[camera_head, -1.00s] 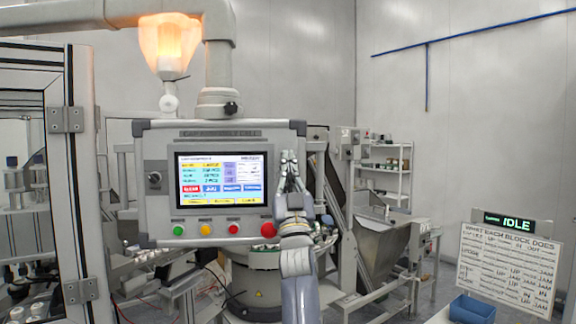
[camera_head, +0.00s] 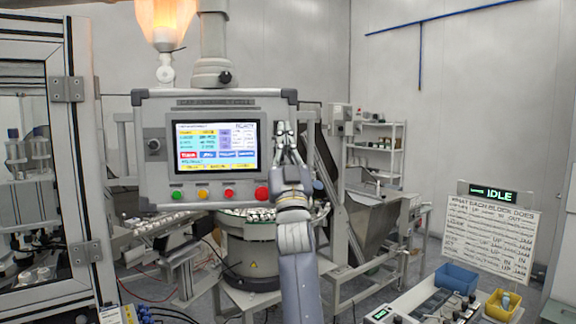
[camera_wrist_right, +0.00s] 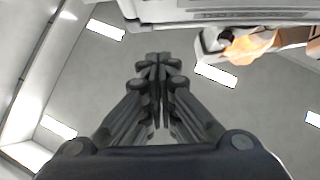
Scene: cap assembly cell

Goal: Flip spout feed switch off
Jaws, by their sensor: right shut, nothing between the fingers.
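My right gripper (camera_head: 285,126) is raised at the right edge of the control panel, pointing up. Its fingers are shut with nothing between them; the fingertips also show in the right wrist view (camera_wrist_right: 158,58). A low pale console (camera_head: 408,303) with a row of small dark controls stands at the bottom right, well apart from the gripper. Which control is the spout feed switch, and its position, is too small to tell. My left gripper is out of view.
The panel has a lit screen (camera_head: 216,146) and a red button (camera_head: 262,193). A green IDLE display (camera_head: 493,193) tops a written board (camera_head: 488,236). A blue bin (camera_head: 456,279) and a yellow bin (camera_head: 502,306) stand by the console. A steel hopper (camera_head: 376,235) stands behind.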

